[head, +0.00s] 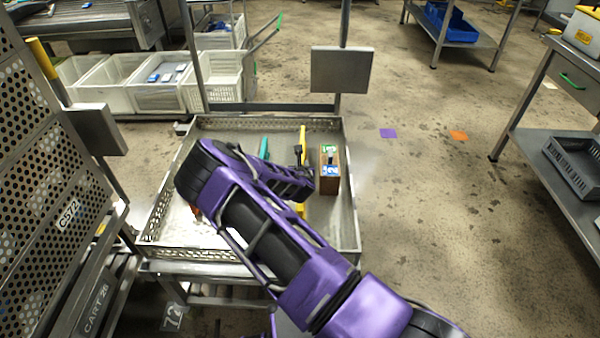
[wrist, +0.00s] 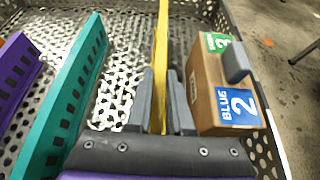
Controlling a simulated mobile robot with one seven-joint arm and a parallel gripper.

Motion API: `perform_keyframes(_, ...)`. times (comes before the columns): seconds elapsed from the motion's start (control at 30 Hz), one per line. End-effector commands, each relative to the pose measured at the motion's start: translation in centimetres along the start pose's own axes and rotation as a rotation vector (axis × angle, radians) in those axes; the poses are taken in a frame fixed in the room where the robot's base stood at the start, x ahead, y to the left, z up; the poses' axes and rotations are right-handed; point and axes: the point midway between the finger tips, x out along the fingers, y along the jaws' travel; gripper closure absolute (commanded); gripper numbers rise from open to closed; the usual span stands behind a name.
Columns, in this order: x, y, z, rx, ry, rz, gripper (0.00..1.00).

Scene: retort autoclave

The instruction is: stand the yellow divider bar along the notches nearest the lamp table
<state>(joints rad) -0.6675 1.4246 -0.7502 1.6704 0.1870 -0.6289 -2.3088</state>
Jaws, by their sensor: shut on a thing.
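The yellow divider bar (head: 303,138) is upright in the perforated metal tray (head: 350,235), running lengthwise toward the tray's far side. It also shows in the wrist view (wrist: 161,45), between the two fingers of my gripper (wrist: 160,85). My gripper is shut on the bar; in the head view my gripper (head: 298,153) is partly hidden by my arm. I cannot tell whether the bar touches the tray floor or sits in any notches. Which table is the lamp table is not clear.
A teal slotted bar (wrist: 75,95) and a purple slotted bar (wrist: 14,75) stand left of the yellow bar. A brown block (wrist: 205,85) with green and blue number labels is close on its right. Grey panels (head: 341,69) rise beside the tray. Shelving (head: 565,165) stands right.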

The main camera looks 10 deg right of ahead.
Motion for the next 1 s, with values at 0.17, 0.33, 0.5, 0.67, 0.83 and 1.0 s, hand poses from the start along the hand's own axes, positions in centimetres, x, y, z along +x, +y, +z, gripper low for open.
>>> perform_keyframes(0.17, 1.3, -0.1, -2.3, 0.001, 0.0, 0.0, 1.0)
perform_keyframes(0.33, 1.4, 0.0, -2.4, 0.001, -0.002, 0.0, 1.0)
perform_keyframes(0.5, 1.4, 0.0, -2.6, 0.0, -0.001, 0.0, 1.0)
perform_keyframes(0.67, 1.5, -0.1, -2.8, 0.0, 0.001, -0.001, 0.64)
perform_keyframes(0.83, 1.5, -0.1, -2.8, 0.0, 0.001, -0.001, 0.51)
perform_keyframes(1.0, 1.5, -0.1, -2.8, 0.0, 0.001, -0.001, 0.51)
